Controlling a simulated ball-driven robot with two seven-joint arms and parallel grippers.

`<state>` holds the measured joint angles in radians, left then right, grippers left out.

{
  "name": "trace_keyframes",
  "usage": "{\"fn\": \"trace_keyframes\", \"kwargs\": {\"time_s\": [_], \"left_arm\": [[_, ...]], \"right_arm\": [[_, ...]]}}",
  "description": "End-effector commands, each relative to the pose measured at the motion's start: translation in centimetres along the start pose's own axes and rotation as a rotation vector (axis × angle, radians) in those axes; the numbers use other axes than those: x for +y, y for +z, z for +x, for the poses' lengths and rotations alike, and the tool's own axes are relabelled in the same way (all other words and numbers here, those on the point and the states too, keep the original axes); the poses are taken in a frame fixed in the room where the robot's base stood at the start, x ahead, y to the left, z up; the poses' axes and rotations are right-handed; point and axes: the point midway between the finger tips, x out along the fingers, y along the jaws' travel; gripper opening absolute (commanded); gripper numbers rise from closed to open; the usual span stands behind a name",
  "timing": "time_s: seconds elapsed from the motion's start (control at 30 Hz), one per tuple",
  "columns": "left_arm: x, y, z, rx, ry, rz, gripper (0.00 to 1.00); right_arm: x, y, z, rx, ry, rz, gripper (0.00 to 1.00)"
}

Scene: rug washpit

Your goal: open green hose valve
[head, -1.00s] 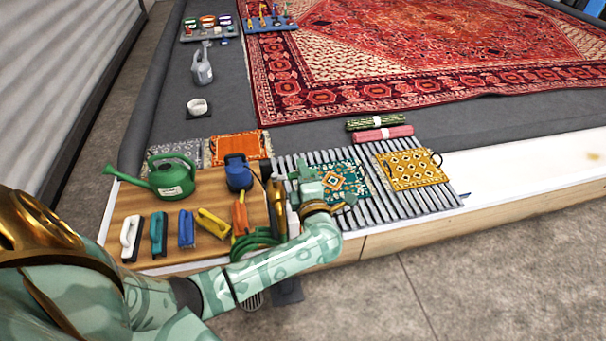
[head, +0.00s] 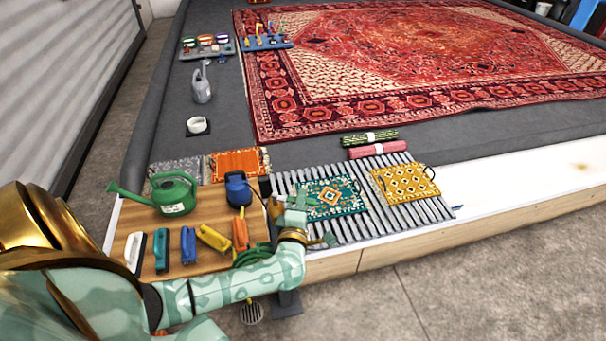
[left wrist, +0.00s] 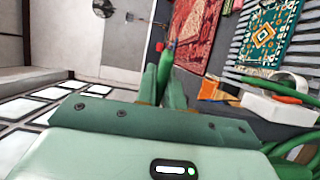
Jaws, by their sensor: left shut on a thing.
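My left gripper (head: 280,208) is at the right edge of the wooden board, beside the slatted grate, in the head view. In the left wrist view its green fingers (left wrist: 162,88) are closed together around a narrow green part, which appears to be the green hose valve (left wrist: 176,58). The fingers and wrist cover most of the valve, so its lever angle cannot be told. A green hose (head: 252,256) lies coiled at the board's front right, partly behind my left forearm. It also shows at the right of the left wrist view (left wrist: 290,150). My right gripper is not in view.
The wooden board (head: 205,255) holds a green watering can (head: 174,196), several brushes and a blue-topped item (head: 237,190). The slatted grate (head: 370,222) carries a teal mat (head: 331,196) and a yellow mat (head: 405,183). Bare white ledge (head: 520,190) lies to the right.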

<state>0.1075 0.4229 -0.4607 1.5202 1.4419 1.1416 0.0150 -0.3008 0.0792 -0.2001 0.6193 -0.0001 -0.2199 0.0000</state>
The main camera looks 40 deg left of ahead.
Motion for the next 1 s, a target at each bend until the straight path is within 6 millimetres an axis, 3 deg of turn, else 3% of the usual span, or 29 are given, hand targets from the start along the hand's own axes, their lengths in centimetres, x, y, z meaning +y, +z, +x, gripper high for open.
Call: {"fn": "trace_keyframes", "kwargs": {"time_s": [0.3,0.4,0.77,0.87,1.0], "left_arm": [[-0.2,0.1,-0.2,-0.021,-0.004,-0.001,0.0],[-0.2,0.1,-0.2,-0.02,-0.004,-0.001,0.32],[-0.1,0.1,-0.7,-0.019,-0.003,-0.001,0.32],[0.1,0.0,-2.0,-0.019,-0.004,-0.002,0.32],[0.1,0.0,-5.5,-0.019,-0.006,-0.003,0.32]], "right_arm": [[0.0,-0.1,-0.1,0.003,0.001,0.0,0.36],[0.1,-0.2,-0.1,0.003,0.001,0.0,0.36],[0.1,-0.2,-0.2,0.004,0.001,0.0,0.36],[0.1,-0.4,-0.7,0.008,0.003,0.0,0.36],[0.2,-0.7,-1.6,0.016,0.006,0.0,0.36]]}}
